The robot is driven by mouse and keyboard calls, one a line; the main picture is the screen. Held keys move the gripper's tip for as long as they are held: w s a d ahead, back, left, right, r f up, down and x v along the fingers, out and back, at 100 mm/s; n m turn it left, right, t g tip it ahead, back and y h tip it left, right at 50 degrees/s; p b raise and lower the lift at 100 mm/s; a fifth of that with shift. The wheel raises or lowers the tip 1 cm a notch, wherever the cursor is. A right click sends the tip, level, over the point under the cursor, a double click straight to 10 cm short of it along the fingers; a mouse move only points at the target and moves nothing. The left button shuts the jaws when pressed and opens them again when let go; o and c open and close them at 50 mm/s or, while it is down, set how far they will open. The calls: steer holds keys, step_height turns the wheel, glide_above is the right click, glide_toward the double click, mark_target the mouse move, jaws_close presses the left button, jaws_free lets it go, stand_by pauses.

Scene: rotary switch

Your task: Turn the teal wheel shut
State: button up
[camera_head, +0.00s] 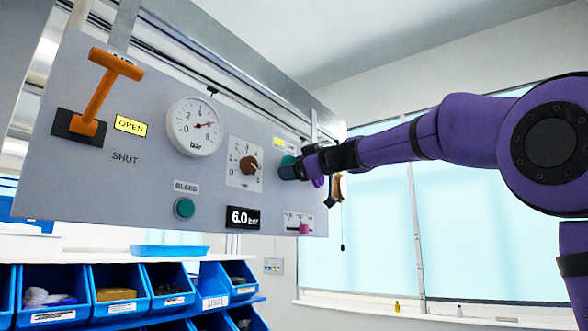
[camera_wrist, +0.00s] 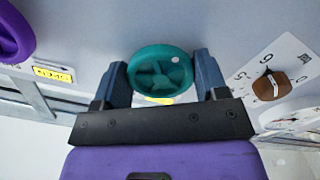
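The teal wheel (camera_wrist: 161,71) is a spoked handwheel with a pale dot on its rim, on the grey panel. In the wrist view it sits between the two blue-grey fingers of my gripper (camera_wrist: 163,80), one at its left rim and one at its right. The fingers stand apart and look very close to the rim; whether they press on it I cannot tell. In the head view my gripper (camera_head: 291,170) reaches the panel's right part and covers much of the teal wheel (camera_head: 288,160). A yellow label (camera_wrist: 159,101) shows partly beside the wheel.
A brown-knobbed dial (camera_head: 249,165) and a gauge (camera_head: 195,127) are left of the wheel. A purple ring (camera_wrist: 12,35) is close on the other side. An orange lever (camera_head: 101,92), teal bleed button (camera_head: 184,208) and pink slider (camera_head: 303,228) share the panel. Blue bins (camera_head: 120,306) stand below.

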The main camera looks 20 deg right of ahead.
steer(key=shift+m, duration=0.4)
steer(key=shift+s+a+r+m, duration=0.1)
steer(key=shift+m, duration=8.65)
steer(key=shift+a+r+m, duration=0.1)
steer(key=shift+m, duration=8.65)
steer(key=o, duration=0.9)
steer(key=shift+d, duration=0.1)
